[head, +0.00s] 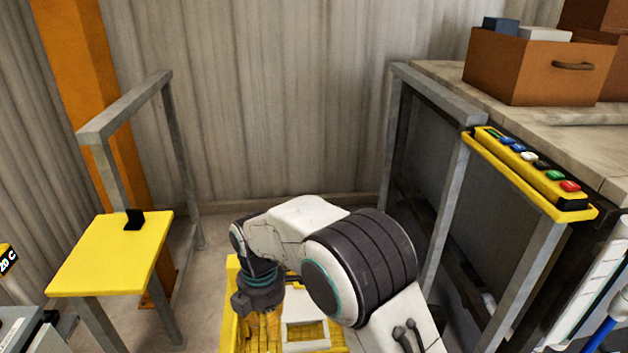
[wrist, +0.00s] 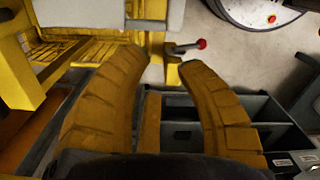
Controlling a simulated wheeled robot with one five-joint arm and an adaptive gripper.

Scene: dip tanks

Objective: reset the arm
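My arm, in white and dark grey links, is bent in front of me at the lower middle of the head view. My gripper (head: 263,328) hangs downward at its end, with its lower part cut off by the frame's bottom edge. In the wrist view the two ribbed yellow-brown fingers of my gripper (wrist: 163,62) stand apart with a gap between their tips. Nothing is held between them.
A yellow-topped stand (head: 105,262) is on the left. The wrist view shows a dark compartmented tray (wrist: 280,130) and a red-knobbed lever (wrist: 201,44) near the fingers.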

